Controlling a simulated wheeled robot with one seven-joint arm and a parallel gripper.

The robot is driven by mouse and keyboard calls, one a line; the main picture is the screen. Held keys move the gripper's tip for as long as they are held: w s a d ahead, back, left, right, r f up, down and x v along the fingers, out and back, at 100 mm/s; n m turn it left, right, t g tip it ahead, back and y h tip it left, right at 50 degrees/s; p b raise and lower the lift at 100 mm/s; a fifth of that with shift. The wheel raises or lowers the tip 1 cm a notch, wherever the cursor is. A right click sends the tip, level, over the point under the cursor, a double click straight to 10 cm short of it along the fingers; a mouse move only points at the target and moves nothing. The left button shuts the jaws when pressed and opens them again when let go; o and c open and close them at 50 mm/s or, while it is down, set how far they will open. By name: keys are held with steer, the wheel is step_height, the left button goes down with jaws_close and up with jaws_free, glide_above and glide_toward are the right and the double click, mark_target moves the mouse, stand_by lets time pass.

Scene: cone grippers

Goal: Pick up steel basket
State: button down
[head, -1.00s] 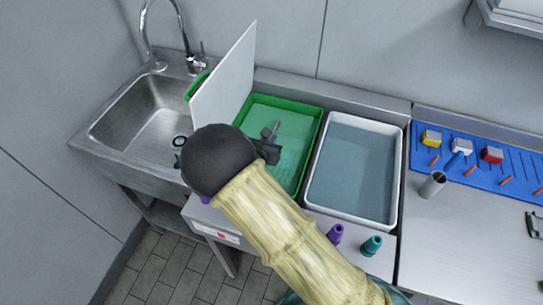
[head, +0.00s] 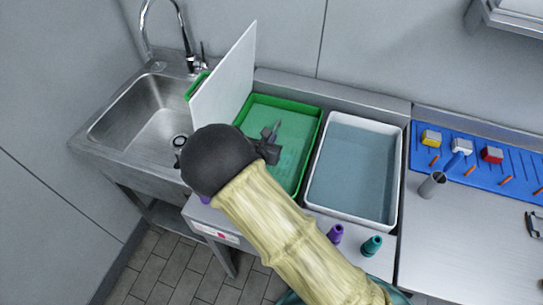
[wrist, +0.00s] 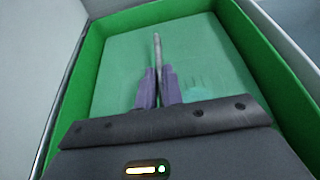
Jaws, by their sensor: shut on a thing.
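My gripper (head: 271,138) is over the green tray (head: 310,152) in the head view, partly hidden by my dark wrist. In the wrist view, the two purple fingers of my gripper (wrist: 157,72) are closed on a thin grey metal piece (wrist: 157,46) that points away, within the outline of the green tray (wrist: 262,60). I cannot tell whether this piece is part of the steel basket. No full basket shape shows in either view. A faint lighter ribbed patch (wrist: 207,86) shows right of the fingers.
A white tray (head: 400,165) with blue-grey liquid stands right of the green tray. A white upright board (head: 228,75) and a steel sink (head: 110,125) are to the left. A small steel cylinder (head: 430,186), a blue mat (head: 480,160) and purple and teal bottles (head: 371,246) are to the right.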

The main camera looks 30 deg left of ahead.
steer(key=shift+r, duration=0.1)
step_height(320, 180, up, 18)
steer(key=shift+b, duration=0.3)
stand_by(0.3)
stand_by(1.2)
